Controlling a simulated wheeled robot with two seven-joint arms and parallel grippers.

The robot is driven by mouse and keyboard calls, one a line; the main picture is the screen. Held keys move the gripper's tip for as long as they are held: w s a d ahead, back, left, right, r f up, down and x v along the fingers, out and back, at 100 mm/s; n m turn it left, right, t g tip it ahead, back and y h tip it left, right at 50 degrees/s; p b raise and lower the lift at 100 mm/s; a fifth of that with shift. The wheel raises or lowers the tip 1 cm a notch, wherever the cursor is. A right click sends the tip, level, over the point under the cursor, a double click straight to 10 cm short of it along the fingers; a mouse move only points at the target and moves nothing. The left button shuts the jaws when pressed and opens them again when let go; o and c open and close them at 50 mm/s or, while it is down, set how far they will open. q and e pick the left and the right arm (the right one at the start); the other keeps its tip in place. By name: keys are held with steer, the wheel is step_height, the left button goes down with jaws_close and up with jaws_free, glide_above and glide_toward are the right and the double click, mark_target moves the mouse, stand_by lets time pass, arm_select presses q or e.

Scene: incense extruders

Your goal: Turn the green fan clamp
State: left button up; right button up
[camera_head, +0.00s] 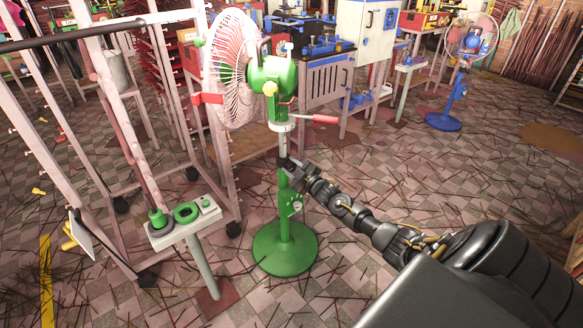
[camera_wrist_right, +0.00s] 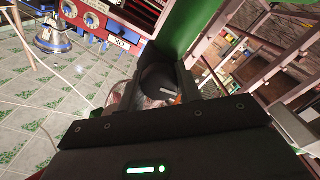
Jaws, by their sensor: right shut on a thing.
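The green fan (camera_head: 272,75) stands upright in the middle of the head view, with a white cage, a green post and a round green base (camera_head: 285,250). My right gripper (camera_head: 291,164) reaches in from the right and meets the post at mid height. In the right wrist view a dark round clamp knob (camera_wrist_right: 160,80) sits between the fingers, against the green post (camera_wrist_right: 188,25). The right gripper is shut on this knob. The gripper and arm hide most of the clamp in the head view. My left gripper is not in view.
A small white stand (camera_head: 184,229) with green rings is left of the base. A pale rack (camera_head: 130,150) stands behind it. A red-handled lever (camera_head: 318,119) juts right from the fan's neck. A blue fan (camera_head: 455,105) stands far right. Thin sticks litter the tiled floor.

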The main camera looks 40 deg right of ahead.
stand_by(0.4)
steer(key=o, duration=1)
steer(key=shift+s, duration=0.25)
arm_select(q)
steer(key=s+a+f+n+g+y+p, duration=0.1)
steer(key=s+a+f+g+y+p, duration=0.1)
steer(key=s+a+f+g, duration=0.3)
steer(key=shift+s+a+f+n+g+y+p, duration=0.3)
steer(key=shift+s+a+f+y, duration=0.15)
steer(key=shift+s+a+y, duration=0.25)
arm_select(e)
steer(key=s, duration=1)
steer(key=shift+s, duration=0.2)
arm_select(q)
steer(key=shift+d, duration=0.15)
